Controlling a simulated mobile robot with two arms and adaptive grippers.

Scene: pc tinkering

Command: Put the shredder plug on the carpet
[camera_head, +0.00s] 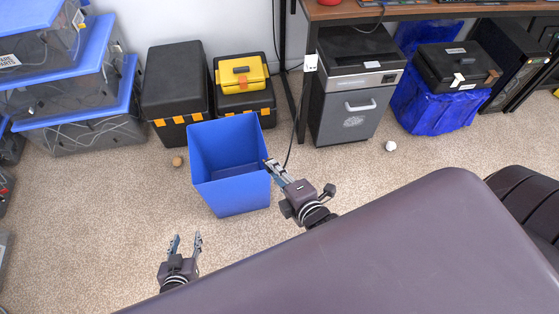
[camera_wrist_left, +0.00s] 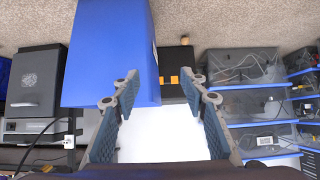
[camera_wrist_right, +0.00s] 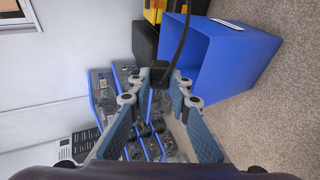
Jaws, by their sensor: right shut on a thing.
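The shredder (camera_head: 355,90), grey with a dark top, stands on the carpet (camera_head: 90,225) under the desk. My right gripper (camera_head: 270,166) is beside the right rim of the blue bin, above the floor. In the right wrist view the black shredder plug (camera_wrist_right: 159,72) sits between its fingertips, and the gripper is shut on it. A black cable (camera_wrist_right: 180,40) runs away from the plug. In the head view the cable rises from the gripper toward the desk leg, and the plug itself is too small to make out. My left gripper (camera_head: 185,243) is open and empty over bare carpet.
The blue bin (camera_head: 230,195) stands close to the right gripper. Black toolboxes (camera_head: 175,85) and clear storage boxes (camera_head: 80,135) line the wall. A brown ball (camera_head: 177,161) and a white crumpled ball (camera_head: 390,146) lie on the carpet. The carpet left of the bin is mostly clear.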

